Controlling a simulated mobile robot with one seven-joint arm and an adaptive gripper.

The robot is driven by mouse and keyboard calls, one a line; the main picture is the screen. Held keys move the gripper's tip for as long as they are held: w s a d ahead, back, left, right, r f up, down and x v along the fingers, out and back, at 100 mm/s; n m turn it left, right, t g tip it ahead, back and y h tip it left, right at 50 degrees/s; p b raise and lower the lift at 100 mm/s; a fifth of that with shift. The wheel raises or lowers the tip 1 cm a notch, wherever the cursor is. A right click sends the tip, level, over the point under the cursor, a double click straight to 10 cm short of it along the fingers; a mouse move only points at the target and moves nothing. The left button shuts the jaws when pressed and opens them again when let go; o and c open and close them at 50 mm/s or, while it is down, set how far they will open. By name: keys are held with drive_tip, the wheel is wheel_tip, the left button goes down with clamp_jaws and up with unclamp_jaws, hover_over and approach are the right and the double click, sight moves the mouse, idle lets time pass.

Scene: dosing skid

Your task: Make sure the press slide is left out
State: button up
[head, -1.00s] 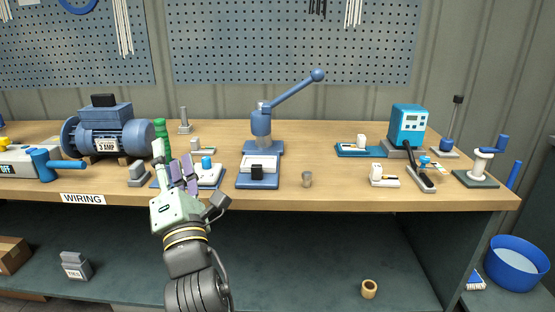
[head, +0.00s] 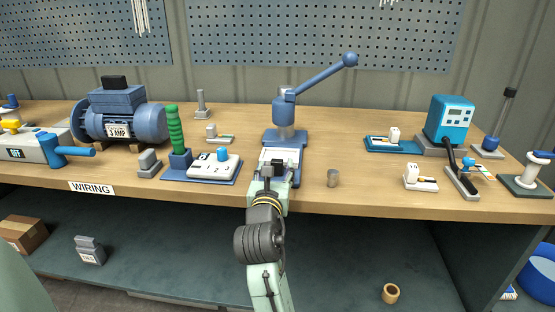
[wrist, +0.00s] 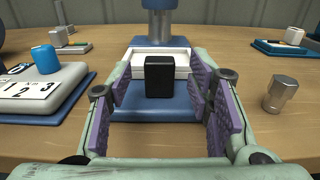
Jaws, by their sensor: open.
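The blue press (head: 285,112) stands mid-bench with its lever raised to the right. Its white slide (head: 280,153) lies on the blue base in front of the column; in the wrist view the slide (wrist: 181,63) shows a shallow white tray shape. A black upright handle (wrist: 159,77) stands at its near side. My gripper (wrist: 162,82) is open, with purple finger pads on the left and right of the handle and visible gaps on both sides. In the head view my gripper (head: 271,172) covers the handle and the front of the press base.
A small metal cylinder (head: 333,178) stands close to the right of my gripper.

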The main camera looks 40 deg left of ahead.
sight(276, 164)
drive_tip(key=shift+x, duration=1.95)
drive_tip(key=shift+c, duration=0.4)
clamp_jaws()
drive_tip(key=shift+p, duration=0.3)
